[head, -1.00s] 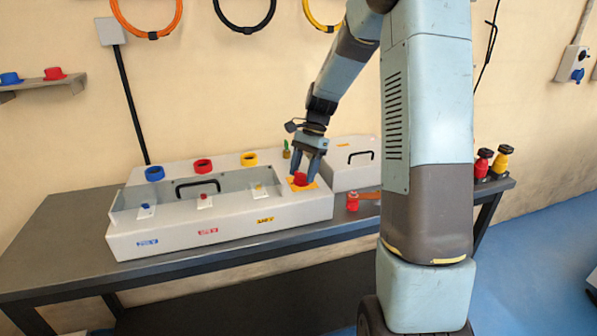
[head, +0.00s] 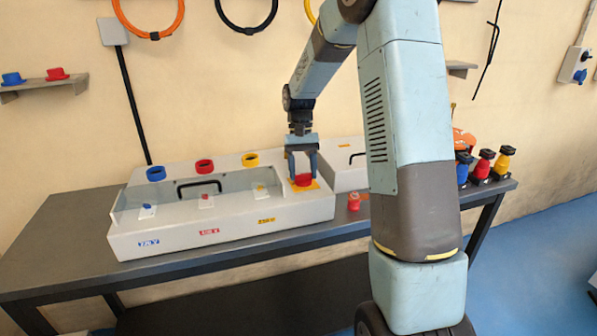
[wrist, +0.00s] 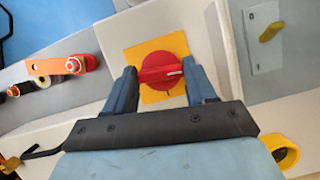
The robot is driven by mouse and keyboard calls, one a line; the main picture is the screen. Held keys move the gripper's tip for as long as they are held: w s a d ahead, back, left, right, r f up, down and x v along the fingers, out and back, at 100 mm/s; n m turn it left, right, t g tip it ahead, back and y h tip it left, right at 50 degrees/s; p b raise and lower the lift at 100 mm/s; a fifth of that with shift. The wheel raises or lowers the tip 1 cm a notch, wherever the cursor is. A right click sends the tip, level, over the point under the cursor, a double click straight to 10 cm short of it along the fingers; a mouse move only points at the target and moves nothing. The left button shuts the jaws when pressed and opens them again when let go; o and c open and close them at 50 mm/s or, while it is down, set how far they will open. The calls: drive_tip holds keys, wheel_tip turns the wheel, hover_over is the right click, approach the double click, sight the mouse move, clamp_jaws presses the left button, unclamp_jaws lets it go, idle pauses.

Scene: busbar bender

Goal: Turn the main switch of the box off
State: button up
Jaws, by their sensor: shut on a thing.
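The main switch is a red rotary knob (head: 303,181) on a yellow plate at the right end of the grey box (head: 190,240). In the wrist view the knob (wrist: 160,58) shows a white mark on its right side, and the yellow plate (wrist: 148,96) lies around it. My gripper (head: 303,175) points down over the switch. In the wrist view its two fingers (wrist: 160,70) stand on the left and right sides of the knob, shut on it. The fingers hide part of the knob's edges.
The box has a clear-covered trough with a black handle (head: 198,183). A small red object (head: 354,201) lies on the bench to the right. Several coloured connectors (head: 483,166) stand at the right end.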

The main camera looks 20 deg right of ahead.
drive_tip(key=shift+w+n+h, duration=0.1)
drive_tip(key=shift+n+h, duration=0.2)
drive_tip(key=shift+n, duration=0.6)
drive_tip(key=o, duration=1)
drive_tip(key=shift+o, duration=0.2)
drive_tip(key=v, duration=1.3)
drive_tip(key=shift+w+r, duration=0.2)
drive_tip(key=shift+r, duration=0.05)
